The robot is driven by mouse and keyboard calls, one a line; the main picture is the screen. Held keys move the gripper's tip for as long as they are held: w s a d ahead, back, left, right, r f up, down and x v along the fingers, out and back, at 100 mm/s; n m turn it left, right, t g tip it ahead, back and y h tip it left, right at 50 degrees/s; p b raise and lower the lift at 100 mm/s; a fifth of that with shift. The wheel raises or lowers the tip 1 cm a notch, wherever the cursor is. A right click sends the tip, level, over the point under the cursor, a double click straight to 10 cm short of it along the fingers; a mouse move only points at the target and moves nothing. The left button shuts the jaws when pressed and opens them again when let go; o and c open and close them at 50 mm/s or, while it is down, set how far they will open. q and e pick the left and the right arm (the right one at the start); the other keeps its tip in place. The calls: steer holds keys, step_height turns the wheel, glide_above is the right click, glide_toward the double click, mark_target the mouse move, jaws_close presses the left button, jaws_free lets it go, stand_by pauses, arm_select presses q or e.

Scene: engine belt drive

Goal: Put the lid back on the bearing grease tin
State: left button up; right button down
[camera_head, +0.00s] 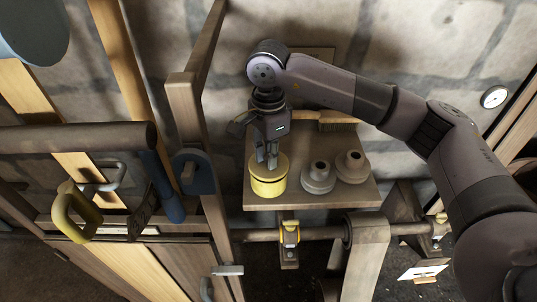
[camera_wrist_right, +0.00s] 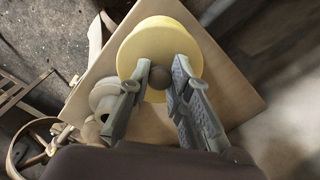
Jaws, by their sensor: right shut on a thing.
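The yellow bearing grease tin (camera_head: 269,187) stands upright on a small wooden shelf (camera_head: 256,204). Its yellow lid (camera_head: 279,164) is at the top of the tin, and I cannot tell whether it is fully seated. My right gripper (camera_head: 267,163) comes down from above, over the lid. In the right wrist view, the gripper (camera_wrist_right: 160,76) is shut on the dark round knob (camera_wrist_right: 159,75) of the lid (camera_wrist_right: 152,45). The fingers hide part of the lid, and the lid hides most of the tin. My left gripper is not in view.
Two grey stepped, pulley-like parts (camera_head: 318,178) (camera_head: 352,166) stand close to the right of the tin. A wooden-backed brush (camera_head: 337,116) lies behind them. A wooden post (camera_head: 186,120) rises left of the shelf. A horizontal shaft (camera_head: 320,234) runs below its front edge.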

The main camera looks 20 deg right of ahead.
steer(key=shift+f+b, duration=0.2)
steer(key=shift+b, duration=0.75)
stand_by(1.7)
stand_by(0.4)
steer(key=c, duration=1.4)
jaws_free()
steer(key=shift+o, duration=0.4)
steer(key=o, duration=0.4)
steer(key=shift+r+p, duration=1.7)
steer(key=shift+r, duration=1.85)
